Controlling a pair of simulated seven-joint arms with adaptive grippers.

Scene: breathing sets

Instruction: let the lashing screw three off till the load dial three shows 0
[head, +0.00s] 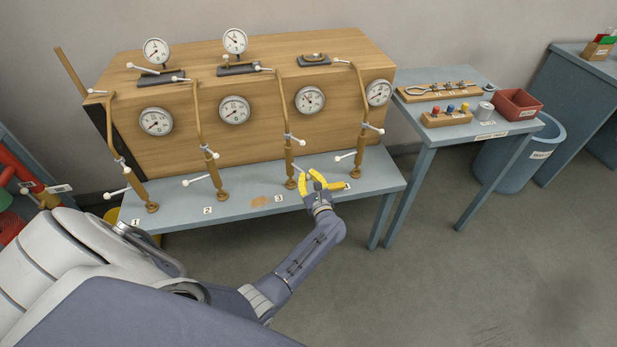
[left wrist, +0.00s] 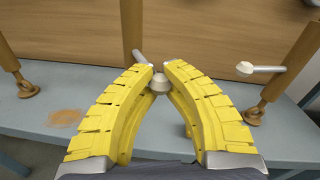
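Lashing screw three (head: 290,164) is a brass-coloured upright on the bench; its body also shows in the left wrist view (left wrist: 132,25). Its grey handle (left wrist: 142,58) sticks out toward me and ends in a pale knob (left wrist: 160,84). My left gripper (head: 313,174), with yellow fingers, is closed in around that knob, its tips nearly together in the left wrist view (left wrist: 157,66). Load dial three (head: 310,99) is a round white gauge on the wooden front; its needle is too small to read. My right gripper is not in view.
Screw two (head: 213,172) and screw four (head: 360,150) stand on either side; screw four's handle (left wrist: 262,69) reaches close to the right finger. The blue bench (head: 240,208) is mostly bare in front. A side table (head: 470,129) holds tools and a red bin (head: 517,104).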

